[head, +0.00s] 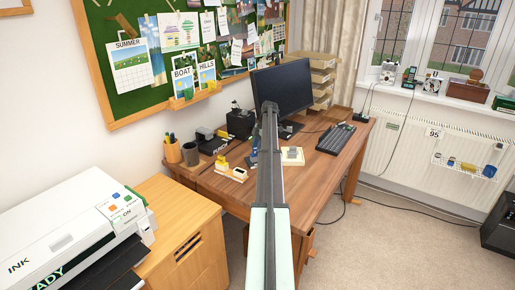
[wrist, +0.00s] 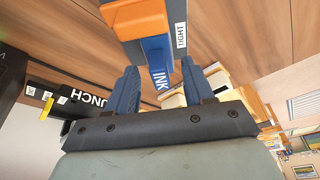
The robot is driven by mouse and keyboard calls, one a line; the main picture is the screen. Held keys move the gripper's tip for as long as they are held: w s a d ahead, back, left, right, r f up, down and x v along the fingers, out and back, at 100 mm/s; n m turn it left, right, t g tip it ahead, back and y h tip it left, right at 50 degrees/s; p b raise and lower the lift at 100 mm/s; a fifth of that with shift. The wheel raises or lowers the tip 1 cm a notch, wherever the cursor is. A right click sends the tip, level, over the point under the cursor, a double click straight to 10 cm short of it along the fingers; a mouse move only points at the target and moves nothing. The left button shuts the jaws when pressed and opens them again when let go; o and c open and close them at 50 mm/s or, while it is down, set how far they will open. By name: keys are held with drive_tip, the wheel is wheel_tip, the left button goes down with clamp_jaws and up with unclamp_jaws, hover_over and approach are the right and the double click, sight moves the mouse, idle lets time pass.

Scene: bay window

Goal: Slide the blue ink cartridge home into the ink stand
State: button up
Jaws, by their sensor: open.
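A blue block marked INK (wrist: 157,52) shows in the wrist view, top centre, between the lines of my two fingers. An orange block (wrist: 133,17) adjoins it, with a white TIGHT label beside it. I cannot tell whether these are one piece. My gripper (wrist: 159,76) is open, with one dark blue finger on each side of the blue block's lower end; contact is not clear. In the head view my arm hides most of the gripper and the block. A cream base with a grey part (head: 292,156) stands right of my arm; I cannot tell whether it is the ink stand.
The wooden desk (head: 325,180) carries a monitor (head: 284,86), a keyboard (head: 336,139), a pen cup (head: 172,150) and a punch (head: 213,146). Small yellow and white items (head: 233,171) lie left of my arm. A printer (head: 75,240) is at lower left. The desk's right front is clear.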

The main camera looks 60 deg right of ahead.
drive_tip(key=v, duration=1.3)
drive_tip(key=shift+r, duration=0.4)
drive_tip(key=shift+s+d, duration=0.1)
drive_tip(key=shift+d, duration=0.05)
